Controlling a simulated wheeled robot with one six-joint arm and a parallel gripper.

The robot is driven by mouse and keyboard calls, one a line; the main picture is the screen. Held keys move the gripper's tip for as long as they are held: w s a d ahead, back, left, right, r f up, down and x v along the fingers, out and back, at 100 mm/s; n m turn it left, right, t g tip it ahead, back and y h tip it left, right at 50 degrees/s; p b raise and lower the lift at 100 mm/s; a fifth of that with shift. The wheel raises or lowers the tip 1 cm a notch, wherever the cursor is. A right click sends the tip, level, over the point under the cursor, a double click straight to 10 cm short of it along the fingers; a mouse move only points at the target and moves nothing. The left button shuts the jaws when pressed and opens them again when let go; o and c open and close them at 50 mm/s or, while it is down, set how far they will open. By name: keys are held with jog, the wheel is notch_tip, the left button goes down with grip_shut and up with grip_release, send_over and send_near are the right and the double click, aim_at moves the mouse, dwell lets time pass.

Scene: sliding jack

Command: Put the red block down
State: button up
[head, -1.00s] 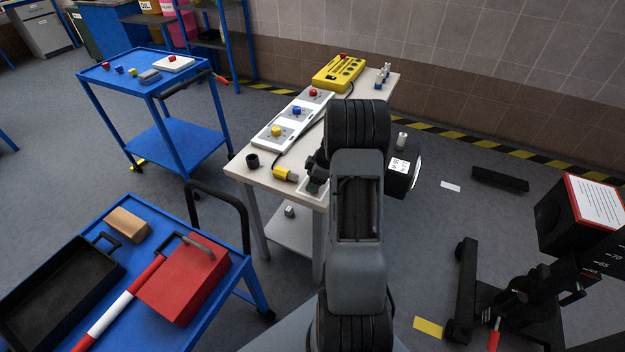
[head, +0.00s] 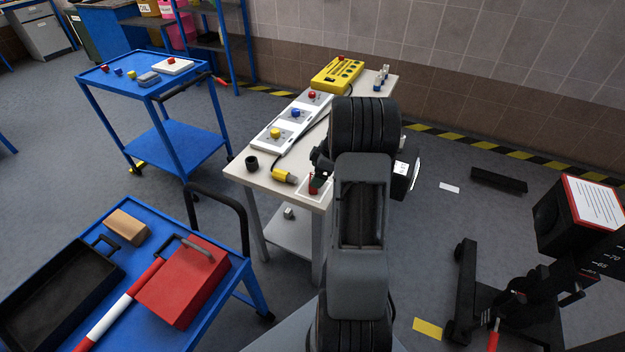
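My gripper (head: 317,180) is at the near right part of the beige table (head: 240,168), partly hidden by my own arm. A small red block (head: 313,184) shows just below it, over or on a white-outlined square (head: 303,194) at the table's edge. The fingers are too small and covered to tell whether they are open or shut on the block. I cannot tell whether the block touches the tabletop.
A yellow plug (head: 283,176) and a black cylinder (head: 252,162) lie left of the square. Behind are a white button panel (head: 288,133) and a yellow control box (head: 338,75). A blue cart (head: 232,262) with a red box (head: 185,283) stands at the near left.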

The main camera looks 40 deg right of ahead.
jog(key=v, duration=0.6)
jog(key=a+r+m, duration=0.2)
jog(key=a+r, duration=0.2)
jog(key=a, duration=0.2)
jog(key=s+a+r+m+h, duration=0.1)
jog(key=s+a+m, duration=0.3)
jog(key=s+a, duration=0.3)
jog(key=s+a+r+m+h, duration=0.2)
jog(key=s+a+m, duration=0.2)
jog(key=s+a, duration=0.4)
jog(key=a, duration=0.5)
jog(key=shift+s+r+h, duration=0.2)
jog(key=shift+r+h, duration=0.1)
jog(key=shift+a+r, duration=0.1)
jog(key=w+p+v, duration=0.2)
jog(key=p+v, duration=0.6)
jog(key=v, duration=0.1)
jog(key=shift+r+t, duration=0.2)
jog(key=shift+t, duration=0.2)
jog(key=shift+a, duration=0.1)
jog(key=shift+c, duration=0.3)
